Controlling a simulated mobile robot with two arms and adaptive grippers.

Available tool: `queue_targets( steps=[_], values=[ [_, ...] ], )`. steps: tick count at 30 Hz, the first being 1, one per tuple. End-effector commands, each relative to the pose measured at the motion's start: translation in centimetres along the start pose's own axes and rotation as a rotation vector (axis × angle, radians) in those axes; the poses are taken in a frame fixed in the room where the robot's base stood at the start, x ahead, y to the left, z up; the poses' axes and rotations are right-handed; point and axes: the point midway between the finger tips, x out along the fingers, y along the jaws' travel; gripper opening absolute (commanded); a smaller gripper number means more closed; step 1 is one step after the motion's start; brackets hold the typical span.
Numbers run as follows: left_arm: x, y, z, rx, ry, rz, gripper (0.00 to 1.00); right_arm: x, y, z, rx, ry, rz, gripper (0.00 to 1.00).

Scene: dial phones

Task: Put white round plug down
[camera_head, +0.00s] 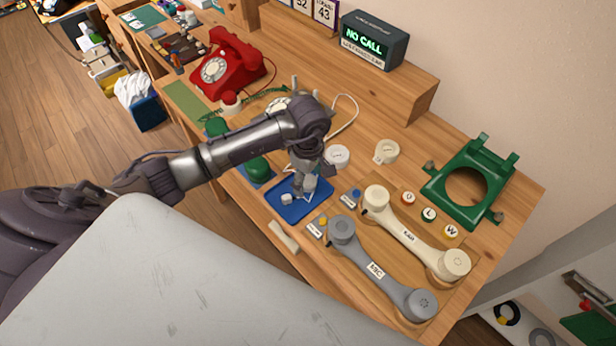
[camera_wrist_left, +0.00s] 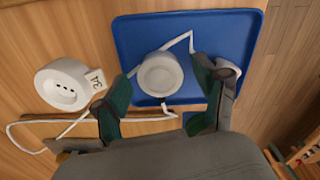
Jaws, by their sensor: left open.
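The white round plug (camera_wrist_left: 160,75) is over the blue tray (camera_wrist_left: 135,30), between the two fingers of my left gripper (camera_wrist_left: 162,100). The fingers are spread, with a visible gap on each side of the plug. A white cord runs beside and below it. In the head view my left gripper (camera_head: 305,188) points down at the blue tray (camera_head: 285,210), and the plug (camera_head: 310,183) is partly hidden by the fingers.
A white round socket with a label (camera_wrist_left: 65,85) is beside the tray. A cream handset (camera_head: 415,235) and a grey handset (camera_head: 380,270) lie to the right. A red phone (camera_head: 228,65), a green housing (camera_head: 470,180) and a "NO CALL" sign box (camera_head: 373,40) stand farther back.

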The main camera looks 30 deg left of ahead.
Motion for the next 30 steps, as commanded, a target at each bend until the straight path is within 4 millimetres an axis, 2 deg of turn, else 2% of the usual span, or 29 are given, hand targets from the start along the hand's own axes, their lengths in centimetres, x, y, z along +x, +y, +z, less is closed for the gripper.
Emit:
queue_targets(
  steps=[4,7,15,21,25,30],
  values=[
    [-0.6,0.0,0.0,0.000,-0.001,-0.001,0.72,-0.6,0.2,0.0,0.000,-0.001,0.003,0.40],
    [-1.5,0.1,-0.1,0.000,0.001,0.005,0.72,0.1,0.3,0.1,0.000,-0.001,0.004,0.40],
    [-7.3,0.2,-0.1,0.002,0.002,0.006,0.72,1.4,0.3,0.2,0.001,-0.002,0.004,0.40],
    [-10.8,0.1,0.0,0.000,0.001,0.004,0.72,1.9,0.3,0.3,0.001,-0.002,0.004,0.40],
    [-11.9,0.1,0.0,0.000,0.000,0.001,0.72,2.1,0.2,0.3,0.001,-0.001,0.003,0.40],
    [-12.3,0.0,0.0,-0.001,0.000,-0.002,0.72,2.1,0.2,0.3,0.001,-0.001,0.003,0.40]
  ],
)
